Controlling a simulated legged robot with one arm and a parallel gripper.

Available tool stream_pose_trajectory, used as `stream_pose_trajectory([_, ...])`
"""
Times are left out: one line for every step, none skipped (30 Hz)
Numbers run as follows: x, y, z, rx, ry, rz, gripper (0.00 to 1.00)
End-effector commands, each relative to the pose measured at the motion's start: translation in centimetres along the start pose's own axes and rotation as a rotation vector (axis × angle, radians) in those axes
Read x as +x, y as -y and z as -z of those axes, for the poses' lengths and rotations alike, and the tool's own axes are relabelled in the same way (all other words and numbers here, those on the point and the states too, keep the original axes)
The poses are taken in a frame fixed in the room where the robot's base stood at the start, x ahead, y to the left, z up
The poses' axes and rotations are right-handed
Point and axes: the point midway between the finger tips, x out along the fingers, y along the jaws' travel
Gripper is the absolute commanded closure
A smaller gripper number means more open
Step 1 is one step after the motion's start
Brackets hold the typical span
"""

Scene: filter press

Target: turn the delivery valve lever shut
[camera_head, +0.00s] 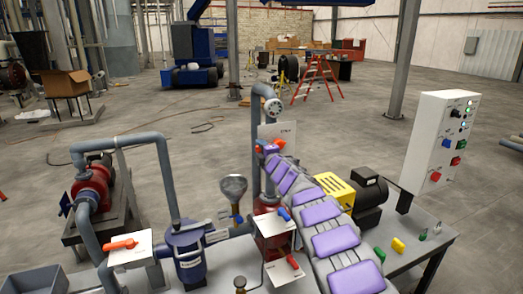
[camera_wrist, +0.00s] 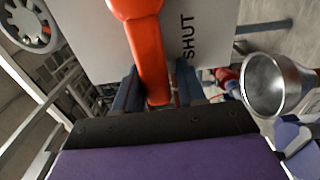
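An orange lever (camera_wrist: 152,60) fills the upper middle of the wrist view, in front of a pale plate (camera_wrist: 215,35) lettered SHUT at its right. Its narrow end hangs between the two dark fingers of my gripper (camera_wrist: 157,90). The fingers stand apart on either side of it, with slight gaps showing; contact is not clear. In the head view, my gripper (camera_head: 268,149) is at the upright grey pipe, in front of a white plate (camera_head: 287,130) with an orange part (camera_head: 279,144) showing. The valve body is mostly hidden by my arm.
A metal funnel (camera_head: 233,187) stands left of my arm, also in the wrist view (camera_wrist: 265,85). Another orange lever (camera_head: 122,244), a blue lever (camera_head: 284,213) and a control panel (camera_head: 440,140) are nearby.

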Motion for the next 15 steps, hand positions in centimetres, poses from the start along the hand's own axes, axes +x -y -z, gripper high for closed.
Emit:
stream_pose_trajectory([0.05, 0.39, 0.13, 0.001, -0.002, 0.005, 0.6])
stream_pose_trajectory([0.05, 0.36, 0.13, 0.001, -0.002, 0.005, 0.57])
stream_pose_trajectory([0.05, 0.32, 0.13, 0.001, -0.002, 0.004, 0.53])
stream_pose_trajectory([0.04, 0.27, 0.13, 0.001, -0.002, 0.003, 0.5])
stream_pose_trajectory([0.03, 0.24, 0.13, 0.001, -0.002, 0.003, 0.48])
stream_pose_trajectory([0.01, 0.16, 0.12, 0.001, -0.002, 0.002, 0.47])
stream_pose_trajectory([-0.01, 0.11, 0.12, 0.001, -0.002, 0.001, 0.47])
stream_pose_trajectory([-0.03, 0.06, 0.11, 0.001, -0.002, 0.0, 0.47])
stream_pose_trajectory([-0.05, 0.0, 0.1, 0.001, -0.001, 0.0, 0.47])
stream_pose_trajectory([-0.06, -0.05, 0.1, 0.001, -0.001, -0.001, 0.47])
stream_pose_trajectory([-0.07, -0.06, 0.09, 0.001, -0.001, -0.001, 0.47])
stream_pose_trajectory([-0.1, -0.11, 0.08, 0.001, -0.001, -0.002, 0.47])
stream_pose_trajectory([-0.12, -0.12, 0.08, 0.001, -0.001, -0.002, 0.47])
stream_pose_trajectory([-0.17, -0.12, 0.08, 0.001, -0.001, -0.002, 0.47])
stream_pose_trajectory([-0.27, -0.15, 0.1, 0.001, -0.002, -0.002, 0.47])
